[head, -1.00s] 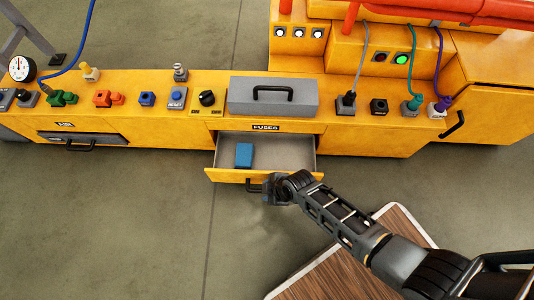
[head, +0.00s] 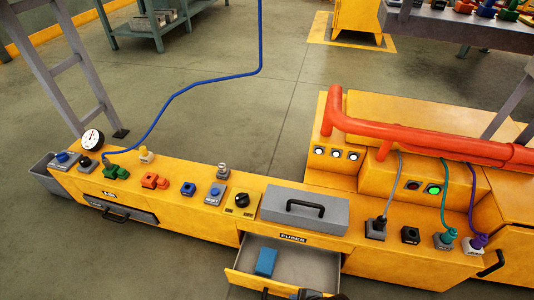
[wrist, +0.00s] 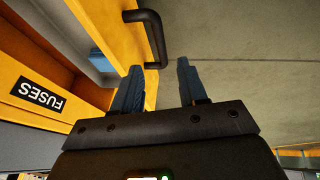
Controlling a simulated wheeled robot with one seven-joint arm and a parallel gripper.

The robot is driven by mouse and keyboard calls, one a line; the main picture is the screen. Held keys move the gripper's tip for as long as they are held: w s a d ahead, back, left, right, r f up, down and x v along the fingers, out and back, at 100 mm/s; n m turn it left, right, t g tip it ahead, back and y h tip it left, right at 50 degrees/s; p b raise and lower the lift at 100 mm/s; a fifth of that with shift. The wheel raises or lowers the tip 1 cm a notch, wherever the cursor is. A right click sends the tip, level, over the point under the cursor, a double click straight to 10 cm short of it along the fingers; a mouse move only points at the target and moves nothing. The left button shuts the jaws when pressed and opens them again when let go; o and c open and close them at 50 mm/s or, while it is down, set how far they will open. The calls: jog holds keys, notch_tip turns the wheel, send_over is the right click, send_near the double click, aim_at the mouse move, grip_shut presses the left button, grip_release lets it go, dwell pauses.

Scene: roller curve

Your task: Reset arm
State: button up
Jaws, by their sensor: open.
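My gripper (wrist: 160,85) is open in the wrist view, its two blue-grey fingers apart with nothing between them. The black handle (wrist: 152,38) of the fuses drawer is just beyond the fingertips. The left finger is close to the yellow drawer front (wrist: 98,35); I cannot tell whether it touches. In the head view, only a dark bit of my arm (head: 308,294) shows at the bottom edge, below the drawer. The drawer (head: 325,270) is pulled out and holds a blue block (head: 266,262). The gripper's fingers are outside the head view.
The yellow console (head: 170,195) carries a reset button (head: 214,194), a grey lidded box (head: 305,210) and several coloured plugs. A blue cable (head: 190,92) rises on the left. Red pipes (head: 420,135) cross the right side. Open floor (head: 130,260) lies in front.

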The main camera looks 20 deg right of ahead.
jog(key=s+d+r+m+t+h, duration=0.1)
jog(key=s+d+r+m+t, duration=0.15)
jog(key=s+r, duration=0.5)
jog(key=s+d+r+m+t+h, duration=0.1)
jog(key=s+r+m+t, duration=0.25)
jog(key=r, duration=0.75)
jog(key=s+d+r+m+t, duration=0.25)
jog(key=s+r, duration=0.35)
jog(key=r, duration=0.4)
notch_tip(320, 180, up, 38)
jog(key=s+m+t+p, duration=0.2)
jog(key=m+p, duration=0.1)
jog(key=p, duration=2)
jog(key=shift+a+r+h+p, duration=0.25)
jog(key=shift+h+p, duration=0.05)
